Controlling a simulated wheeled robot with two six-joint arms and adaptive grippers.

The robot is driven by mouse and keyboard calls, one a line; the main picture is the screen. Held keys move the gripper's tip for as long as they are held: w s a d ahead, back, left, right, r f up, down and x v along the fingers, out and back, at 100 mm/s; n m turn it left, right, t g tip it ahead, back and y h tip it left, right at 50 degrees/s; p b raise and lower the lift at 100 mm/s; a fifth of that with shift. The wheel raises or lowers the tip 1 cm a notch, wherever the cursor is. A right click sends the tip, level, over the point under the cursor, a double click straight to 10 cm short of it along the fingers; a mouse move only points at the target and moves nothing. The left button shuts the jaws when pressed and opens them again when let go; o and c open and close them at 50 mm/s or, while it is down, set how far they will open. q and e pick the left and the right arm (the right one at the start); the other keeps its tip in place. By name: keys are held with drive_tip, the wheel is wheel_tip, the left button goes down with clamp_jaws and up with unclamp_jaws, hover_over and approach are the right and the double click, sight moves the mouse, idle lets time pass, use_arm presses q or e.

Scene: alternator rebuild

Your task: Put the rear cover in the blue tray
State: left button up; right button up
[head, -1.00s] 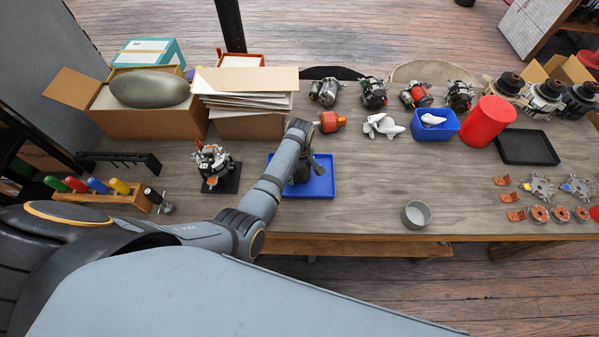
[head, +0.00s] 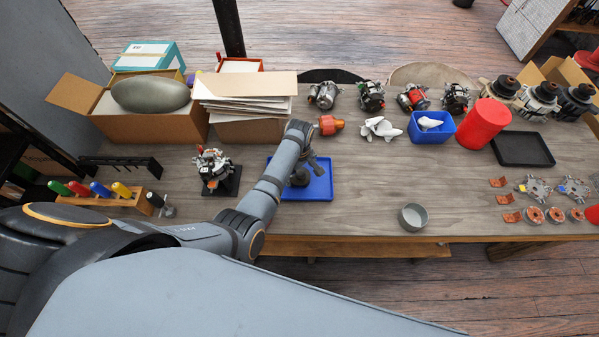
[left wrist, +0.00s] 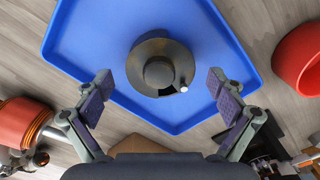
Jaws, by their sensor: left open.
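The rear cover, a dark round part with a raised hub, lies in the blue tray (head: 321,190), toward the tray's left side in the head view (head: 299,178). In the left wrist view the cover (left wrist: 160,62) rests on the blue tray floor (left wrist: 90,40). My left gripper (head: 309,158) is just above it. In the left wrist view the fingers of this gripper (left wrist: 161,88) are spread wide, one to each side of the cover, with gaps between. The gripper holds nothing. My right gripper is not in view.
An alternator assembly on a black stand (head: 216,172) is left of the tray. An orange part (head: 330,125) lies behind it. A grey bowl (head: 414,217) stands near the front edge. A blue bin (head: 432,127) and a red cylinder (head: 483,124) are right. The table between tray and bowl is clear.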

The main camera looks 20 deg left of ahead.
sight(299, 174)
use_arm(q)
wheel_tip(299, 174, up, 8)
drive_tip(key=p, duration=0.7)
drive_tip(key=shift+r, duration=1.2)
drive_tip(key=shift+s, duration=0.1)
